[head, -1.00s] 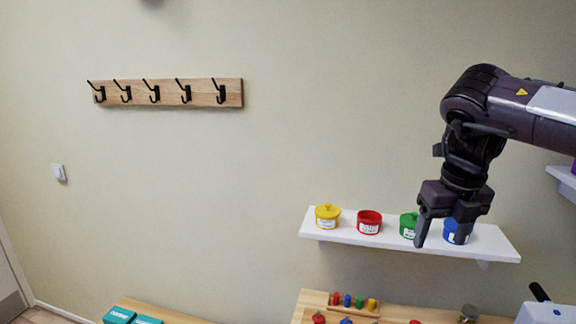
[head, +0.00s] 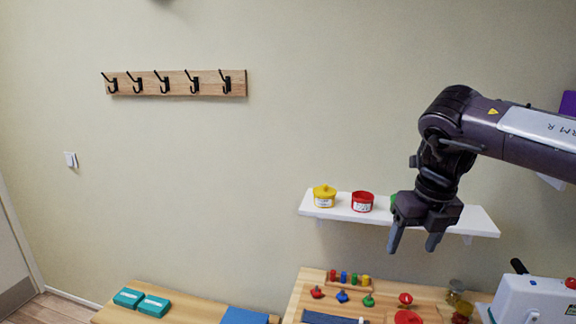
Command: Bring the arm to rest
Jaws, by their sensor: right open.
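My right gripper (head: 413,240) hangs from my right arm (head: 500,125), which comes in from the right. Its two fingers point down, apart and empty, in front of the white wall shelf (head: 335,212). The gripper covers part of the shelf and most of a green pot (head: 393,201). My left gripper does not show.
On the shelf stand a lidded yellow pot (head: 324,199) and a red pot (head: 362,203). Below, a wooden table (head: 305,300) holds several small coloured pieces and a white device (head: 530,300). Teal boxes (head: 153,306) lie on a bench (head: 190,308). A hook rail (head: 180,83) hangs on the wall.

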